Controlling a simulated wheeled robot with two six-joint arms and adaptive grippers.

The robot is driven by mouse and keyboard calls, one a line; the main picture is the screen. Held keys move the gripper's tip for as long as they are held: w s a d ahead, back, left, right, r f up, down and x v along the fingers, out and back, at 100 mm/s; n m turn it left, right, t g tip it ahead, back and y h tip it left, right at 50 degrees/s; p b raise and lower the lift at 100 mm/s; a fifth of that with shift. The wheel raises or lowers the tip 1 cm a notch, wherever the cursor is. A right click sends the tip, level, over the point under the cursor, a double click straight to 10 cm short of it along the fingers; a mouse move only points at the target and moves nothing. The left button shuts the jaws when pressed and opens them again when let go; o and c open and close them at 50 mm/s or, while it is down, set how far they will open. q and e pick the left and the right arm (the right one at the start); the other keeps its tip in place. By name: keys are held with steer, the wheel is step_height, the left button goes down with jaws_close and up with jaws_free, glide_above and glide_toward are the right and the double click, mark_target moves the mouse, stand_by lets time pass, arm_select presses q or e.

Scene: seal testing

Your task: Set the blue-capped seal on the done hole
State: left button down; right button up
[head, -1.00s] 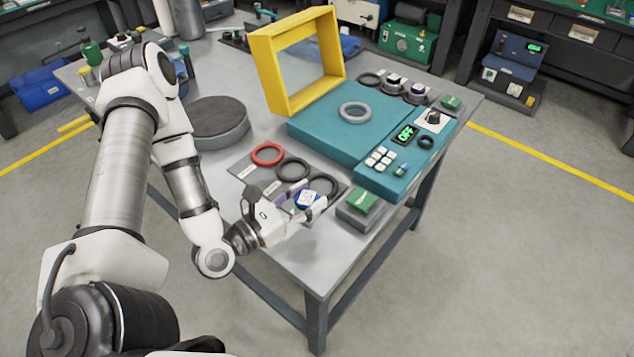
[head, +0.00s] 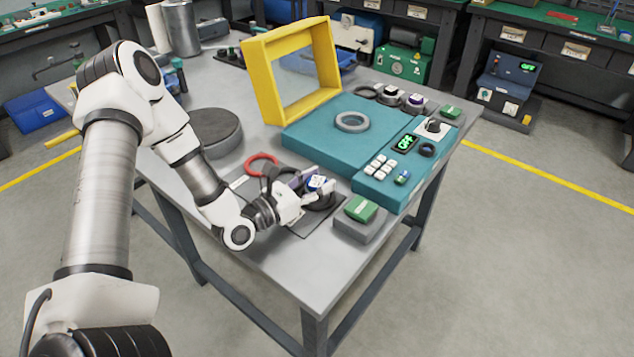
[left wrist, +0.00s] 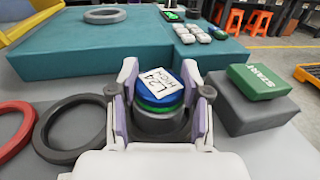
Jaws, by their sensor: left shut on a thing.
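The blue-capped seal (head: 316,182) has a blue top with a white label, a green band and a grey lower body; it stands upright in the left wrist view (left wrist: 158,92). My left gripper (head: 318,188) is shut on it, one finger on each side. It is at the rightmost ring (head: 325,205) of a grey plate, a dark ring partly hidden by gripper and seal. I cannot tell whether the seal touches it. On the same plate are a red ring (head: 262,163) and a dark middle ring (left wrist: 66,132). Which ring is the done hole cannot be read. My right gripper is out of view.
A green START button box (head: 361,210) is close on the right. A round dark disc (head: 215,130) lies at left. The table's front area is clear.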

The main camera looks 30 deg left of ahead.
arm_select(q)
steer(key=shift+s, duration=0.1)
steer(key=c, duration=0.5)
jaws_free()
steer(key=shift+c, duration=0.2)
steer(key=shift+r, duration=0.25)
steer(key=p+v, duration=0.5)
steer(key=v, duration=0.7)
steer(key=shift+f, duration=0.15)
